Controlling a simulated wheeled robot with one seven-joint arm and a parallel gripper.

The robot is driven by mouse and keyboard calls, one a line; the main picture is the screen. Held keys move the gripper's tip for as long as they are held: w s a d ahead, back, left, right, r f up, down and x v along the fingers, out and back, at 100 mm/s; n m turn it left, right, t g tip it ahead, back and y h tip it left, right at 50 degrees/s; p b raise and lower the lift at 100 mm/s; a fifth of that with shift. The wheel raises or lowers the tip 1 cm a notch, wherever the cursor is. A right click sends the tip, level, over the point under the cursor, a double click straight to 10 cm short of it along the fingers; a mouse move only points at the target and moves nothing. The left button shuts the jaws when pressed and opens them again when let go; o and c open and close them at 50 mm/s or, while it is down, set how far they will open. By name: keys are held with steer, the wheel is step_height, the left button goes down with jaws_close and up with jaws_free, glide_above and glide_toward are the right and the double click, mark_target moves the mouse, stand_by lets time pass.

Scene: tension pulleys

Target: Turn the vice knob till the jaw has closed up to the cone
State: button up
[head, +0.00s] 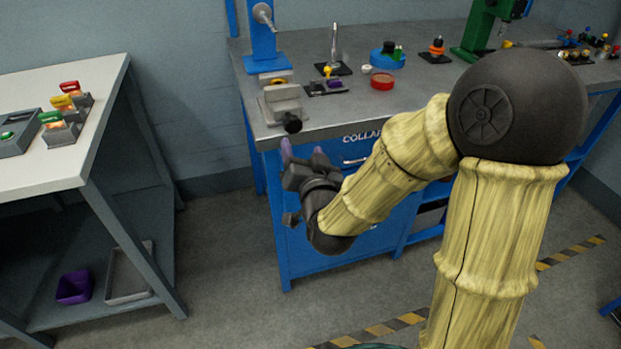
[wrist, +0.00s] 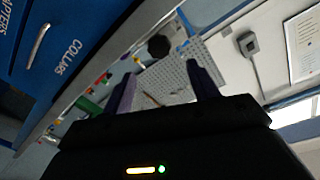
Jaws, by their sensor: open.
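The grey vice (head: 284,103) stands on the left front part of the workbench in the head view. Its black knob (head: 292,123) sticks out over the bench's front edge. A yellow-orange piece (head: 279,80) shows at the back of the vice; I cannot tell whether it is the cone, or how wide the jaw gap is. My gripper (head: 302,154) is open and empty, below and in front of the knob, apart from it. In the wrist view its two purple fingers (wrist: 162,86) stand wide apart. A dark round shape (wrist: 158,45) shows beyond them; I cannot tell for sure that it is the knob.
The blue workbench (head: 340,128) has drawers below its top. A blue press (head: 263,35) stands behind the vice. A red round piece (head: 382,80) and a blue round piece (head: 386,58) lie to the right. A white-topped table (head: 35,85) stands at left, with free floor between.

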steer(key=b+v, duration=0.6)
steer(key=b, duration=0.3)
steer(key=shift+b, duration=0.3)
steer(key=shift+s, duration=0.1)
stand_by(0.4)
steer(key=s+d+f+n+g+h, duration=0.1)
steer(key=s+d+f+g, duration=0.2)
steer(key=d+f+g, duration=0.35)
steer(key=s+d+f+n+g+h, duration=0.1)
steer(key=s+d+f+g+h, duration=0.2)
steer(key=f, duration=0.6)
steer(key=s+d+f+n+g, duration=0.1)
steer(key=s+d+f+g, duration=0.35)
steer(key=f, duration=0.35)
step_height(320, 180, up, 36)
steer(key=p, duration=3.6)
steer(key=shift+g, duration=0.4)
